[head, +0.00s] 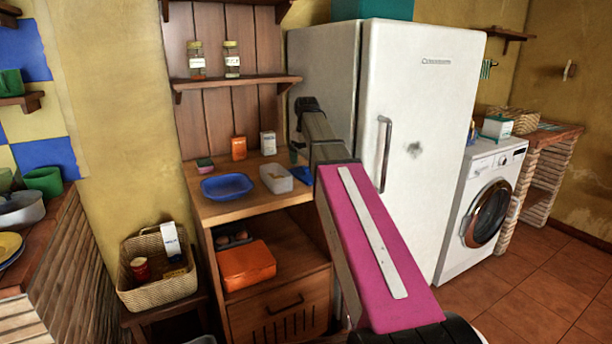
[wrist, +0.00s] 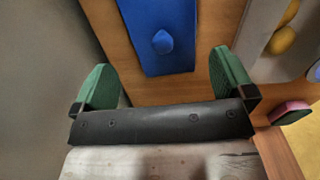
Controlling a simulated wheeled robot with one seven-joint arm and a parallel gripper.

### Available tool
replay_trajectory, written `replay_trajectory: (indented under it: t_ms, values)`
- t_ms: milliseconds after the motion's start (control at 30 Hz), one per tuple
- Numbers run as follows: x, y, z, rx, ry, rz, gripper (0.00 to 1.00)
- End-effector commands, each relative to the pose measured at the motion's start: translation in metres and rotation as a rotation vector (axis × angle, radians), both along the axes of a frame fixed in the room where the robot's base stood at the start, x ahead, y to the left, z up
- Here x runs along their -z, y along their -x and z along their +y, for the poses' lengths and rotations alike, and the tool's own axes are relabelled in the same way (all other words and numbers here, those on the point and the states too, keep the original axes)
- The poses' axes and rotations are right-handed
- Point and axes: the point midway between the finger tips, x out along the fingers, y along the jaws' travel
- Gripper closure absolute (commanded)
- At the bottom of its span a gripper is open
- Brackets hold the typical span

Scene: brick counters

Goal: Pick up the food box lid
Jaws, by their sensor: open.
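The food box lid is a blue flat panel with a round knob (wrist: 162,42); it lies on the wooden counter. In the head view the lid (head: 302,174) is partly hidden behind my arm, to the right of the pale food box (head: 276,179). My gripper (wrist: 165,75) is open, with its green fingers spread to either side of the lid's near end and nothing between them. The knob lies beyond the fingertips in the picture. In the head view my gripper (head: 297,156) is mostly hidden by the arm, above the counter beside the fridge.
The food box, holding yellow items, shows at the wrist view's upper right (wrist: 272,42). A blue plate (head: 227,186) lies left of it. A sponge (head: 205,164), an orange carton (head: 239,148) and a white box (head: 268,142) stand behind. The fridge (head: 425,130) closes off the right side.

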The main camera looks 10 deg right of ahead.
Motion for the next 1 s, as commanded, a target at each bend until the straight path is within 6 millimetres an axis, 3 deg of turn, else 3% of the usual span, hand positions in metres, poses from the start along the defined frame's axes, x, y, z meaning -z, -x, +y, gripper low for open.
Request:
replay_trajectory:
  t_ms: [167, 500, 767, 900, 1000]
  values:
    - [0.011, 0.002, 0.0, 0.0, 0.0, 0.0, 0.0]
    - [0.051, 0.006, 0.002, 0.0, 0.0, 0.001, 0.0]
    - [0.055, 0.005, 0.002, 0.0, 0.0, -0.001, 0.0]
    - [0.055, 0.005, 0.002, 0.0, 0.0, 0.0, 0.38]
    - [0.055, 0.005, 0.002, 0.0, 0.0, 0.0, 0.38]
